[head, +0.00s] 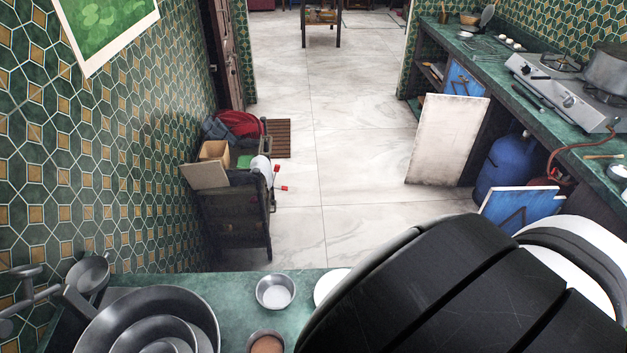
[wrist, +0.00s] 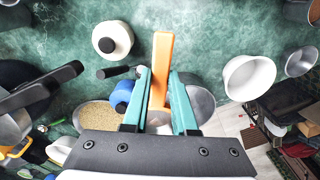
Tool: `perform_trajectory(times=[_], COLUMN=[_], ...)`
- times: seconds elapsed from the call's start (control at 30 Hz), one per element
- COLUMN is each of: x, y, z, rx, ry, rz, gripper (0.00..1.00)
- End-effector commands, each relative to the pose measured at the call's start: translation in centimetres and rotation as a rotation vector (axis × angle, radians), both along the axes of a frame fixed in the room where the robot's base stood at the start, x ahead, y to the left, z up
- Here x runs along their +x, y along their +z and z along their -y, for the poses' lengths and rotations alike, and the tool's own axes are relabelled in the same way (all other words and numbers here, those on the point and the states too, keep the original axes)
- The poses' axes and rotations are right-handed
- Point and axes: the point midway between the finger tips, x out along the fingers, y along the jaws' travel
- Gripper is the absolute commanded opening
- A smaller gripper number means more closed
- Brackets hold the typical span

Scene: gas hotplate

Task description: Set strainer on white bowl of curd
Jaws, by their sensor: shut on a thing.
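My gripper (wrist: 160,74) has teal fingers and is shut on an orange handle (wrist: 162,52), which appears to be the strainer's. The rest of the strainer is mostly hidden behind the fingers; a grey rounded metal surface (wrist: 202,102) shows beside them, and I cannot tell whether it belongs to it. The white bowl (wrist: 249,78) stands on the green counter to the right of the fingers, apart from the handle. In the head view only an edge of the white bowl (head: 327,286) shows beside my dark arm. My gripper is hidden there.
A steel bowl (wrist: 301,61) is right of the white bowl; it also shows in the head view (head: 275,292). A white container with a black top (wrist: 112,40) and a dish of grain (wrist: 97,114) stand left. Stacked pans (head: 150,325) fill the counter's left end.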

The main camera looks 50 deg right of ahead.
Motion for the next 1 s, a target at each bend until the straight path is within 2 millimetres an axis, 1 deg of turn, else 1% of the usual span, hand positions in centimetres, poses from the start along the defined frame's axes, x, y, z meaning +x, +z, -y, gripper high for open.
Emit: perform_trajectory(times=[0.03,0.13,0.2,0.27,0.37,0.47,0.53,0.6,0.7,0.73,0.83,0.9,1.0], x=[-0.6,-1.3,-1.4,-1.0,0.7,3.7,6.1,8.6,11.8,12.5,14.2,14.6,14.6], y=[0.4,0.9,1.0,0.8,0.1,-1.1,-1.9,-2.9,-4.1,-4.3,-4.9,-5.1,-5.1], z=[-0.2,-0.6,-0.7,-0.5,0.2,1.0,1.3,1.4,1.0,0.9,0.5,0.4,0.4], rx=[-0.002,-0.001,0.000,0.001,0.003,0.005,0.005,0.005,0.004,0.003,0.001,0.001,0.000], ry=[-0.004,-0.001,0.009,0.045,0.194,0.430,0.623,0.819,1.072,1.131,1.262,1.301,1.307], rz=[-0.002,-0.001,-0.001,0.000,0.000,0.001,0.001,0.001,0.001,0.001,0.000,0.000,0.001], gripper=[0.00,0.00,0.00,0.00,0.00,0.00,0.00,0.00,0.00,0.00,0.00,0.00,0.00])
